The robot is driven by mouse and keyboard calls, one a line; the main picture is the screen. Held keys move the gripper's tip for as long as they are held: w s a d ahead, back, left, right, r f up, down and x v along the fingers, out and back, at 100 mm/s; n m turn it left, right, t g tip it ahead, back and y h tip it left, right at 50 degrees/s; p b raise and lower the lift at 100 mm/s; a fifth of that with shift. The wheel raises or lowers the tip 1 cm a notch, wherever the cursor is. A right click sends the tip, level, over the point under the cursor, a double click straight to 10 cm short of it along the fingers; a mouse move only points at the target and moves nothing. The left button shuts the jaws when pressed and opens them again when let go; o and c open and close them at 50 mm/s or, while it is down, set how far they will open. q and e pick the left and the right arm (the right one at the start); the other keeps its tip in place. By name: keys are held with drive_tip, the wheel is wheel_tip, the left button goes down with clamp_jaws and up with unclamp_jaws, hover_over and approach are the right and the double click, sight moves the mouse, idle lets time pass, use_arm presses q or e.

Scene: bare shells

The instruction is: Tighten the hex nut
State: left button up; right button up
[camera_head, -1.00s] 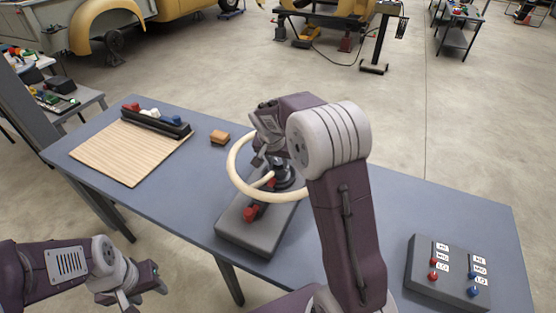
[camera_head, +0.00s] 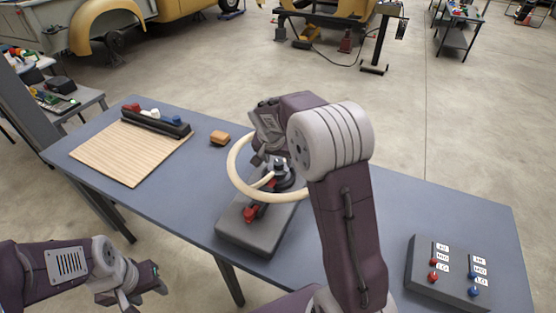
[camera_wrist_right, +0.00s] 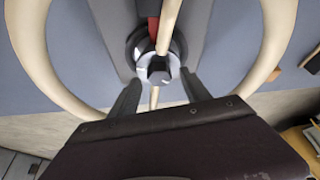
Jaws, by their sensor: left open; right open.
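The hex nut (camera_wrist_right: 159,69) shows as a grey, hex-shaped piece at the hub of a cream ring-shaped wheel (camera_wrist_right: 274,40) in the right wrist view. In the head view the nut (camera_head: 280,164) sits low inside the wheel (camera_head: 234,169), above a dark grey base block (camera_head: 250,236). My right gripper (camera_wrist_right: 160,79) is open, with one finger on each side of the nut. I cannot tell whether the fingers touch it. In the head view my right arm partly hides the wheel. My left gripper (camera_head: 148,291) is open and empty in front of the table, at lower left.
On the blue-grey table (camera_head: 400,205) are a wooden board (camera_head: 125,155), a dark rack (camera_head: 157,124), an orange-brown block (camera_head: 220,138) and a control box (camera_head: 448,272) with red and blue knobs. A red part (camera_head: 250,214) sits on the base block. The table's right middle is clear.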

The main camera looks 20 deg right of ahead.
drive_tip(key=v, duration=0.8)
drive_tip(key=shift+r, duration=0.2)
drive_tip(key=shift+o, duration=0.2)
drive_tip(key=shift+s, duration=0.15)
